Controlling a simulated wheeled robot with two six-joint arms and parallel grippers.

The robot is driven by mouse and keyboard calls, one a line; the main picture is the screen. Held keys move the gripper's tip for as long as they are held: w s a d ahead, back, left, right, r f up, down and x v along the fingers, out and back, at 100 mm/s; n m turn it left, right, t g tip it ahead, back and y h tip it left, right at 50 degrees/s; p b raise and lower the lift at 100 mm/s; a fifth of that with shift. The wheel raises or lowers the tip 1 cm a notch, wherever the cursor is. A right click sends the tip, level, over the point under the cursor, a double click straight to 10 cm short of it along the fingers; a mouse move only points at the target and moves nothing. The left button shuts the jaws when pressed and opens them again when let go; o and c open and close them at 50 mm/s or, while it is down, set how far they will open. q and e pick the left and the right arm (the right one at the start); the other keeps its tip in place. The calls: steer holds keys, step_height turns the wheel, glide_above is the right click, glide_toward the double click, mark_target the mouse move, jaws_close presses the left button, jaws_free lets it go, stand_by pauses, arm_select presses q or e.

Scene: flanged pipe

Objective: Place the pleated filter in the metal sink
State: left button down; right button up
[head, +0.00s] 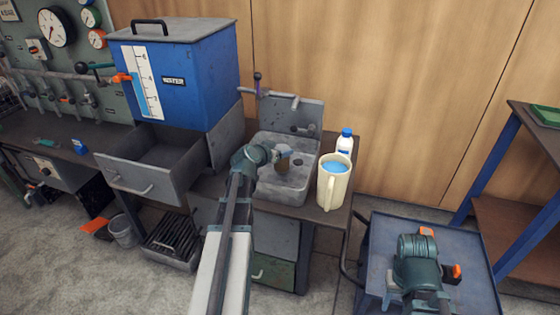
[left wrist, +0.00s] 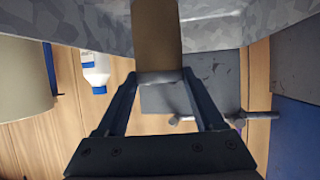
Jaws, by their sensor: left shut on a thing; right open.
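The pleated filter (head: 284,160) is a small tan-brown cylinder. My left gripper (head: 274,155) is shut on it, over the basin of the metal sink (head: 283,188) in the head view. In the left wrist view the filter (left wrist: 157,30) stands out from between the fingertips of the left gripper (left wrist: 158,78), with grey sink wall (left wrist: 225,25) beside it. I cannot tell whether the filter touches the basin floor. My right gripper (head: 436,252) is over the blue cart at the lower right; its fingers are hard to make out, but it is open.
A cream jug (head: 333,186) with blue contents and a white bottle with a blue cap (head: 345,141) stand right of the sink. A tap (head: 281,98) rises behind it. A blue tank (head: 190,75) and an open drawer (head: 150,165) are to the left.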

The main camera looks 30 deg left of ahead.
arm_select(q)
step_height(320, 180, down, 3)
steer(key=b, duration=0.2)
steer(key=shift+f+b, duration=0.2)
steer(key=shift+b, duration=0.1)
steer(key=shift+r, duration=0.15)
jaws_free()
steer(key=shift+r+p, duration=0.15)
steer(key=shift+p, duration=0.15)
steer(key=p+v, duration=0.5)
steer(key=v, duration=0.7)
